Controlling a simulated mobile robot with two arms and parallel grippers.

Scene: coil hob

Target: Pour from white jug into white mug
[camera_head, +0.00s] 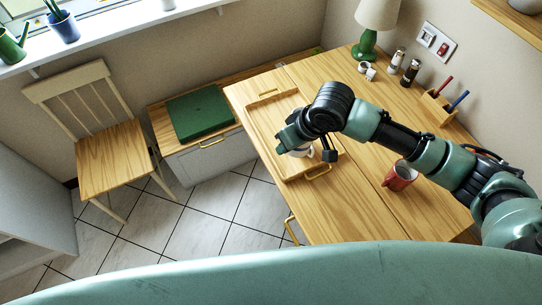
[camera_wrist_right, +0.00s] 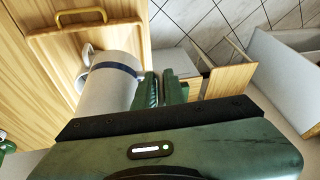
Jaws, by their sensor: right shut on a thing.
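My right gripper (camera_head: 284,140) is over the wooden tray (camera_head: 262,104), tipped down at a white vessel (camera_head: 302,151) mostly hidden below it. In the right wrist view, the green fingers (camera_wrist_right: 164,89) are close together against the side of this white vessel with a blue band (camera_wrist_right: 108,88), which I take for the white jug. The fingers seem shut on its handle, which they hide. A white loop, like a handle, shows beyond its upper left side; I cannot tell if it belongs to a separate white mug. My left gripper is not in view.
A red mug (camera_head: 399,176) stands on the table right of the tray. A green lamp (camera_head: 366,42), small white cups (camera_head: 367,70), shakers (camera_head: 404,66) and a pen holder (camera_head: 437,104) stand along the wall. The table's front right is clear.

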